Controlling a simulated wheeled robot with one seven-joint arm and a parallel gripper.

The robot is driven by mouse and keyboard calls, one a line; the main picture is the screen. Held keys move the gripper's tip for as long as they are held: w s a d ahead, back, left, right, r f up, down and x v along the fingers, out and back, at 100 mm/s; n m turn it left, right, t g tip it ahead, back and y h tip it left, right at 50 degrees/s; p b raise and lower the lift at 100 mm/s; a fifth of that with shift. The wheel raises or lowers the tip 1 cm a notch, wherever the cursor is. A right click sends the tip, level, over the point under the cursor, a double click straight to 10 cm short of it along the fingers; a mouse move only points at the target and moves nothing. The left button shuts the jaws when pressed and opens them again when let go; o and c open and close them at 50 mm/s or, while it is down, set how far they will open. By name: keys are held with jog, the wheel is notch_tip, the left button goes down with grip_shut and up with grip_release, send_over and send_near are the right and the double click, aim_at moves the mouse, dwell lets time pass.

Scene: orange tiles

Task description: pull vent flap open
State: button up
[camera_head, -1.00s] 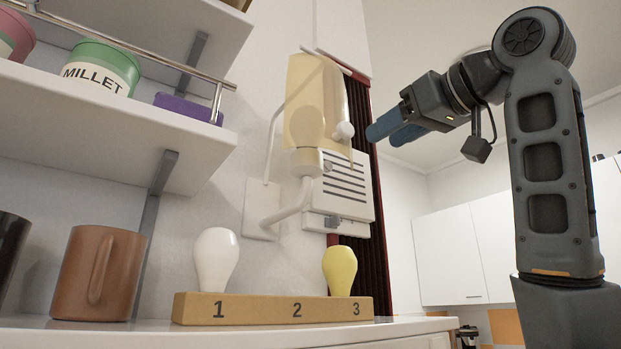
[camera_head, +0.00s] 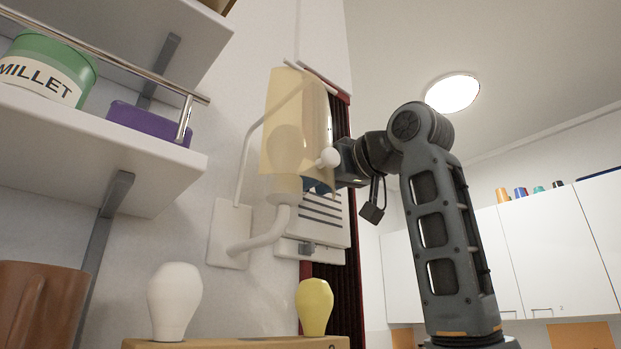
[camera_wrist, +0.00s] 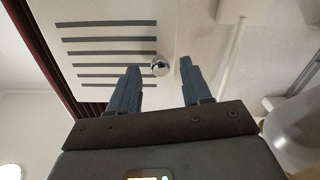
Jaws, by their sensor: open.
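The vent (camera_head: 325,228) is a white wall panel with dark horizontal slats, partly hidden behind the lamp in the head view. In the wrist view its slatted face (camera_wrist: 105,47) fills the upper left. A small round chrome knob (camera_wrist: 160,65) stands at the right of the slats. My gripper (camera_wrist: 159,72) is open and empty, and the knob appears between its two blue fingertips. I cannot tell the remaining depth between fingers and knob. In the head view my gripper (camera_head: 318,186) is mostly hidden behind the lamp shade. The flap looks closed.
A wall lamp with a translucent yellow shade (camera_head: 292,105) and white arm (camera_head: 262,240) stands close to my gripper. A shelf (camera_head: 80,150) is at left. White and yellow bulbs (camera_head: 174,300) (camera_head: 314,305) stand in a wooden block below. Open room lies right.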

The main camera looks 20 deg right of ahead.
jog(key=shift+x, duration=0.8)
jog(key=shift+c, duration=0.2)
grip_shut()
